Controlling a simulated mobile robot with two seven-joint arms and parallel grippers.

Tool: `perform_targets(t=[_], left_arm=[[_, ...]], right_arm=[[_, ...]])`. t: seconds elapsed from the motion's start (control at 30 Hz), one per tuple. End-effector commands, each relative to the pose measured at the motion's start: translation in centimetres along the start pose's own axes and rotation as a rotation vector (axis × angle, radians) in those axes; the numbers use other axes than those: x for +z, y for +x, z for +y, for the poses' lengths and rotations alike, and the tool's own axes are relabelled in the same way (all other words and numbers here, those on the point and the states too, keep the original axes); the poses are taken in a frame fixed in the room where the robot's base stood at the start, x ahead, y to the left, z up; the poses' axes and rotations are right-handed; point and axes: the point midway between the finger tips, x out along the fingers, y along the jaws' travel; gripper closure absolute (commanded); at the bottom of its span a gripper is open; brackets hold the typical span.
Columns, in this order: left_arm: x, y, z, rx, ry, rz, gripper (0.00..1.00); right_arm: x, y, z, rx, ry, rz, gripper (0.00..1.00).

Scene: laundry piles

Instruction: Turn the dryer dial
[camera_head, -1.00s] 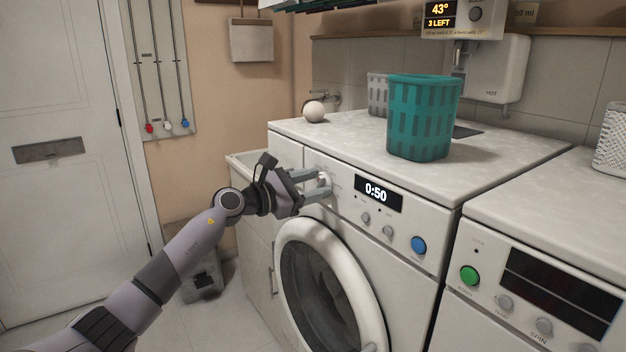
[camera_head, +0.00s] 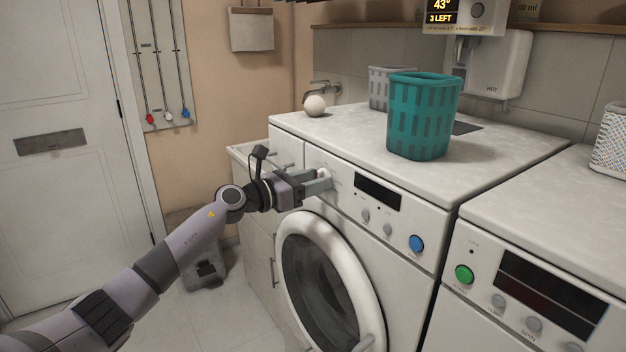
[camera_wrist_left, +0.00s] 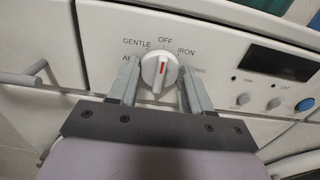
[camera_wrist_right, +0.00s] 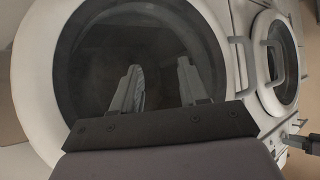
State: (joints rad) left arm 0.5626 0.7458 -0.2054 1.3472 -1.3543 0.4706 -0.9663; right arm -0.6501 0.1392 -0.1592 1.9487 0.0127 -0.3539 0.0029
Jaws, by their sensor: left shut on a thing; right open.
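The dryer dial (camera_wrist_left: 159,72) is a white round knob with a red mark on its grip. The mark points up toward the word OFF, between GENTLE and IRON. My left gripper (camera_head: 323,181) is at the dial on the upper left of the dryer panel. In the left wrist view its two fingers stand on either side of the knob, shut on it. The dryer display (camera_head: 378,193) is dark. My right gripper (camera_wrist_right: 160,78) is open and empty in front of a round glass door (camera_wrist_right: 100,50); it is outside the head view.
A teal basket (camera_head: 421,118) and a white ball (camera_head: 315,106) sit on the dryer top (camera_head: 500,150). A blue button (camera_head: 416,243) and small knobs are to the dial's right. A second machine (camera_head: 540,215) stands at the right. The round dryer door (camera_head: 330,285) is below the panel.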

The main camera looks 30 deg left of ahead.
Motion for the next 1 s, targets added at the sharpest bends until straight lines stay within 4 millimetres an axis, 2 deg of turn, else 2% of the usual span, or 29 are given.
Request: perform_targets(t=[0.27, 0.3, 0.37, 0.73, 1.0], left_arm=[[-0.2, 0.0, 0.0, -0.001, 0.0, 0.003, 0.81], [-0.1, 0.0, 0.0, -0.001, 0.0, 0.003, 0.45], [-0.1, 0.0, 0.0, -0.001, 0.0, 0.003, 0.27], [-0.1, -0.4, 0.1, 0.001, 0.002, 0.002, 0.27], [-0.4, -3.6, 0.1, 0.001, 0.004, 0.004, 0.27]], right_arm=[[0.0, 0.0, 0.0, 0.0, -0.001, 0.0, 0.57], [0.0, 0.0, 0.0, 0.0, -0.001, 0.0, 0.57], [0.0, 0.0, 0.0, 0.0, -0.001, 0.0, 0.57], [0.1, 0.1, 0.0, 0.0, -0.001, 0.001, 0.57], [0.7, 0.6, 0.0, 0.0, -0.001, 0.001, 0.57]])
